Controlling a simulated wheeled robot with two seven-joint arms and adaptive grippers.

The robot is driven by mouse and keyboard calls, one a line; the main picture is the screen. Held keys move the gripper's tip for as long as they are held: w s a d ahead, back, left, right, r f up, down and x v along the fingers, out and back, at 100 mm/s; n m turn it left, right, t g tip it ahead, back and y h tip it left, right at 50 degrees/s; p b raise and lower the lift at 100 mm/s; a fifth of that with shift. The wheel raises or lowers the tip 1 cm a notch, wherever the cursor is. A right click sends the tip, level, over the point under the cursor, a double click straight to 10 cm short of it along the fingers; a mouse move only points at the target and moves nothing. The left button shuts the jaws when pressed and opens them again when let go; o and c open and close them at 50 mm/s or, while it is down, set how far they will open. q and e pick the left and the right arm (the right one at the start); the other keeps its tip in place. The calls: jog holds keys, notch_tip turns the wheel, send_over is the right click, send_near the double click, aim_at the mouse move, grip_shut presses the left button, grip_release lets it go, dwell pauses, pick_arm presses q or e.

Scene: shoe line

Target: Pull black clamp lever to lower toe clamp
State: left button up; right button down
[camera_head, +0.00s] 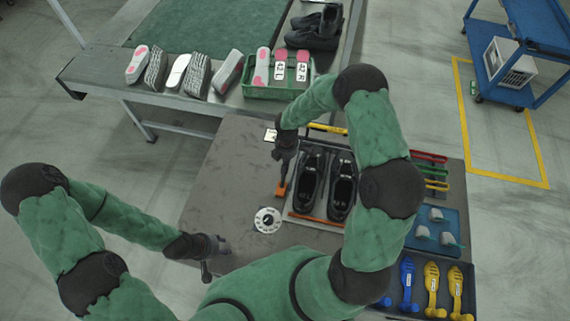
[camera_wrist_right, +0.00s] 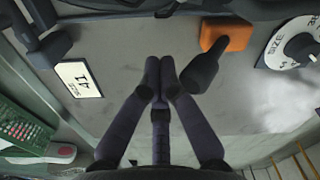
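In the right wrist view, the black lever (camera_wrist_right: 201,72) is a dark rounded handle beside an orange block (camera_wrist_right: 225,35). My right gripper (camera_wrist_right: 160,75) has its fingertips together, with nothing visible between them. It is just left of the lever in that view; whether they touch cannot be told. In the head view my right gripper (camera_head: 284,155) hangs over the table just left of the black shoes (camera_head: 326,186), above the orange block (camera_head: 281,189). The toe clamp cannot be made out clearly. My left gripper (camera_head: 210,249) is low at the table's near left; its fingers are unclear.
A white size dial (camera_head: 268,220) lies near the orange block. A card marked 41 (camera_wrist_right: 78,80) lies on the table. Blue trays (camera_head: 437,228) with parts stand right. A green crate (camera_head: 276,91) stands on the back bench. The table's left part is clear.

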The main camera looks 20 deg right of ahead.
pick_arm(q)
jog(key=shift+f+b, duration=0.3)
pick_arm(e)
jog(key=shift+s+a+f, duration=0.15)
jog(key=shift+s+a, duration=0.55)
jog(key=shift+s, duration=0.35)
pick_arm(q)
jog(key=shift+f+b, duration=0.95)
jog(key=shift+b, duration=0.05)
pick_arm(e)
jog(key=shift+s+a, duration=0.95)
jog(key=shift+s, duration=0.25)
jog(key=shift+s+a, duration=0.9)
jog(key=shift+s, duration=0.3)
jog(key=shift+w+d, duration=0.1)
jog(key=shift+w, duration=0.1)
pick_arm(q)
jog(key=shift+r, duration=0.15)
pick_arm(e)
jog(key=shift+w+d, duration=0.4)
jog(key=shift+w, duration=0.1)
pick_arm(q)
notch_tip(320, 180, up, 7)
jog(key=p, duration=0.7)
jog(key=shift+r+p, duration=0.15)
jog(key=shift+p, duration=0.2)
pick_arm(e)
notch_tip(320, 180, up, 9)
